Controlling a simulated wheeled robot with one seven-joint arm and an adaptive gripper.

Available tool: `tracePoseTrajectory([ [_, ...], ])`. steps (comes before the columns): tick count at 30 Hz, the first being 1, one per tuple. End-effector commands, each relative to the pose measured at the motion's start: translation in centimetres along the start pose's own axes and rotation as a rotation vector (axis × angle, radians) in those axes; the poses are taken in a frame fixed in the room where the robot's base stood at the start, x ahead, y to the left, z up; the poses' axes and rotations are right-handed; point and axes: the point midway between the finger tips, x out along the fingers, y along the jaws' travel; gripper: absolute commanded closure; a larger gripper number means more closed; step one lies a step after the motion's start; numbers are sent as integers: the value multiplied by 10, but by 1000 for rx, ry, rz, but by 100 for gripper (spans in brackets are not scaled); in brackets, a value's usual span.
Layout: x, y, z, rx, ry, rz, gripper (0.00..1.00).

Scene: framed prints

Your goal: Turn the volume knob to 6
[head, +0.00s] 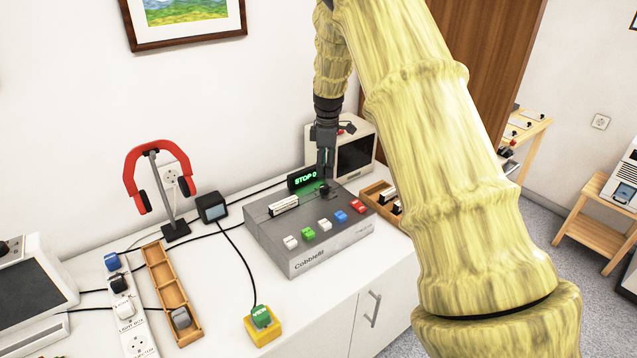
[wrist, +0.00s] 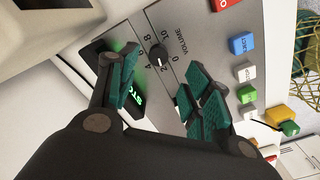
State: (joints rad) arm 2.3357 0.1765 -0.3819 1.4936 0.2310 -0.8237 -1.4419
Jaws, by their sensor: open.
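The grey device (head: 300,258) labelled Cobbletti stands on the white counter. Its black volume knob (wrist: 158,56) shows in the wrist view, ringed by a printed scale from 0 to 10. I cannot tell clearly which number its pointer faces. In the head view the knob (head: 325,189) is small and partly hidden under my gripper. My gripper (wrist: 158,88) is open and empty, its green-padded fingers apart, with the knob ahead of the gap between them. In the head view my gripper (head: 325,172) points down just above the device's back right area.
The green display (head: 304,178) reads "STOP 0". Coloured keys, including a red one (head: 358,206), line the device's front. A small monitor (head: 355,150) stands close behind my gripper. Red headphones (head: 160,175) hang on a stand to the left. A yellow-based green button (head: 262,320) sits in front.

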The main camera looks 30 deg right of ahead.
Motion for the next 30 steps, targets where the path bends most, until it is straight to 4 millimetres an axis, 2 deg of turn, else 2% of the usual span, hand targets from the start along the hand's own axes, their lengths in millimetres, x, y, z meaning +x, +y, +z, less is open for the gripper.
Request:
tracePoseTrajectory([
  [6, 49, 14, -12, -4, -15, -17, 51],
  [12, 80, 20, -20, -6, -20, -23, 51],
  [20, 85, 15, -15, -4, -14, -18, 51],
  [26, 90, 19, -20, -6, -18, -21, 51],
  [27, 91, 19, -20, -7, -18, -22, 52],
  [30, 93, 20, -21, -6, -19, -24, 70],
])
